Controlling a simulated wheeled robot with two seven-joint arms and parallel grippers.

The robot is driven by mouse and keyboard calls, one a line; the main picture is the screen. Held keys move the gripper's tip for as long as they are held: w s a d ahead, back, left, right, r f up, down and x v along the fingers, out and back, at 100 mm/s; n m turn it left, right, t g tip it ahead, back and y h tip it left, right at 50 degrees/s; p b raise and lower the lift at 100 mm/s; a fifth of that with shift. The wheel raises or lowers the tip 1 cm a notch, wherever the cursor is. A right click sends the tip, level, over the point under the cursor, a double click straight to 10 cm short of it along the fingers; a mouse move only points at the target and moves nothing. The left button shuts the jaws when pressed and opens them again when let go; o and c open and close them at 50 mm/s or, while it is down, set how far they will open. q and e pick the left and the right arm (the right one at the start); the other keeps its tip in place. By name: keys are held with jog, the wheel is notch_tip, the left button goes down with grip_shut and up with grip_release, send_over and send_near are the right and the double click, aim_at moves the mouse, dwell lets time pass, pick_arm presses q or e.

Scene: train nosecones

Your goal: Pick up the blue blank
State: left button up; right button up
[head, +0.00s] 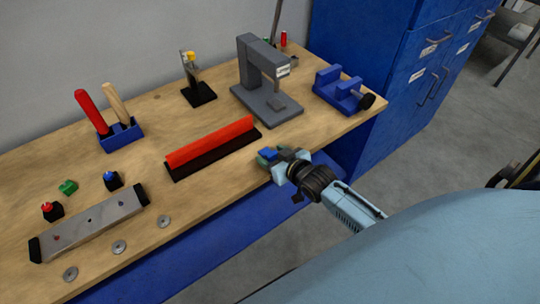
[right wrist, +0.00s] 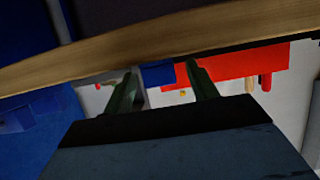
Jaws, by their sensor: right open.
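The blue blank (head: 269,153) is a small blue block at the front edge of the wooden table, partly hidden by my right gripper (head: 266,158). The right gripper is open, with its dark green fingers at the blank. In the right wrist view the blue blank (right wrist: 157,75) shows between the two fingertips of the right gripper (right wrist: 160,70). I cannot tell whether either finger touches it. My left gripper is not in view.
A red bar on a black base (head: 212,145) lies left of the gripper. A grey press (head: 262,85) and a blue vise (head: 342,92) stand behind. A metal bar (head: 90,222) and washers (head: 164,221) lie at the left. A blue cabinet (head: 385,70) stands right of the table.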

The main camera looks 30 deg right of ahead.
jog(key=c, duration=1.1)
